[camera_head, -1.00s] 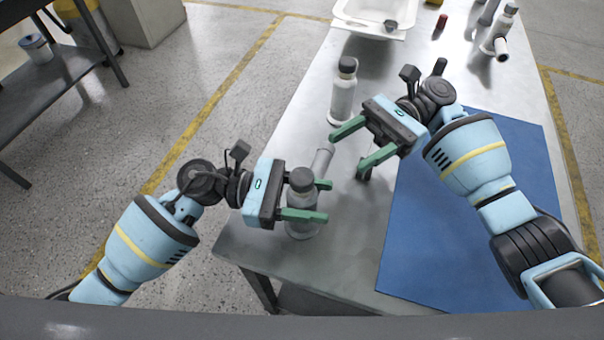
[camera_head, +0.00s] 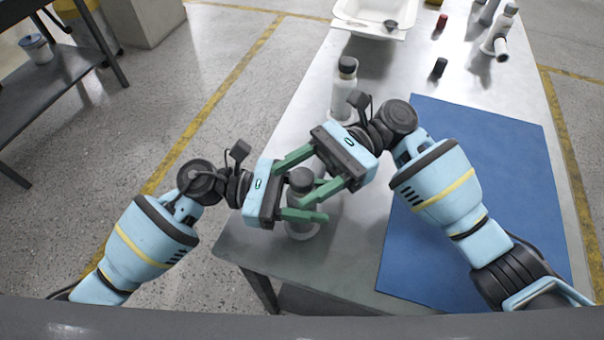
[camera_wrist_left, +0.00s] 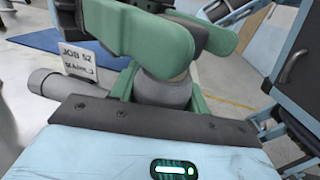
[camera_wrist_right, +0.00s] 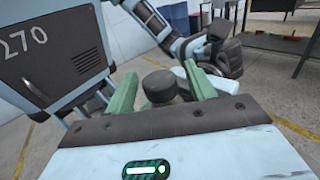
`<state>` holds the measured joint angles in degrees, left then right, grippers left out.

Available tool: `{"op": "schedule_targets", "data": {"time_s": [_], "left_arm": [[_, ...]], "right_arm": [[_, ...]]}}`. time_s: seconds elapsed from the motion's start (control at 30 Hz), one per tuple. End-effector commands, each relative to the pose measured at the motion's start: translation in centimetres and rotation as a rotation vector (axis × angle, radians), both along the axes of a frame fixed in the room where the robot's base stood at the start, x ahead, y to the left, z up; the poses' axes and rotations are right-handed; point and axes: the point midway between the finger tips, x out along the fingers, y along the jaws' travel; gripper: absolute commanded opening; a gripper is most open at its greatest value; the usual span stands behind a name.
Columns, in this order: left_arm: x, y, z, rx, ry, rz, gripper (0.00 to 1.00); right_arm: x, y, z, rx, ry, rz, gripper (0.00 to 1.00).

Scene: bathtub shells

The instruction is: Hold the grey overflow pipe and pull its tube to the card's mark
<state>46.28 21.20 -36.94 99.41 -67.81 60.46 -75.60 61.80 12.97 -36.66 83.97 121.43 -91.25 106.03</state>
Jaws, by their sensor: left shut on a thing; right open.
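The overflow pipe (camera_head: 302,230) stands upright near the table's front left corner, grey below a dark cap (camera_head: 301,178). Its grey side spout shows in the left wrist view (camera_wrist_left: 55,84). My left gripper (camera_head: 320,200) is shut around the pipe's body. My right gripper (camera_head: 292,182) is open, its fingers on either side of the capped top; the cap also shows between them in the right wrist view (camera_wrist_right: 159,86). I cannot tell whether they touch it. The white card (camera_wrist_left: 78,62) reads "JOB 52" and, less clearly, "MARK 3". It is hidden in the head view.
A second capped pipe (camera_head: 346,85) stands behind my right gripper. A blue mat (camera_head: 480,200) covers the table's right side. A small black cylinder (camera_head: 439,67), a red one (camera_head: 442,21), a white basin (camera_head: 350,24) and more pipes (camera_head: 497,40) stand farther back.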

Motion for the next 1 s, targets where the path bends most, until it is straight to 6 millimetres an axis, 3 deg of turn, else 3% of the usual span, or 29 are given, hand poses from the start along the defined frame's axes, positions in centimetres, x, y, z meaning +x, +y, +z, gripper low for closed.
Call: {"op": "schedule_targets", "data": {"time_s": [0.1, 0.5, 0.67, 1.0], "left_arm": [[0.0, 0.0, 0.0, 0.001, 0.0, 0.0, 0.2], [0.0, 0.0, 0.0, 0.001, 0.0, 0.0, 0.2], [0.0, 0.0, 0.0, 0.001, 0.0, 0.0, 0.2], [0.0, 0.0, 0.0, 0.002, 0.0, 0.0, 0.2]], "right_arm": [[0.0, 0.0, 0.0, 0.0, 0.0, 0.0, 0.52], [0.0, 0.0, 0.0, 0.0, 0.0, 0.0, 0.0], [0.0, 0.0, 0.4, 0.0, -0.002, 0.0, 0.0], [0.0, 0.0, 5.9, 0.002, -0.002, 0.0, 0.0]]}}
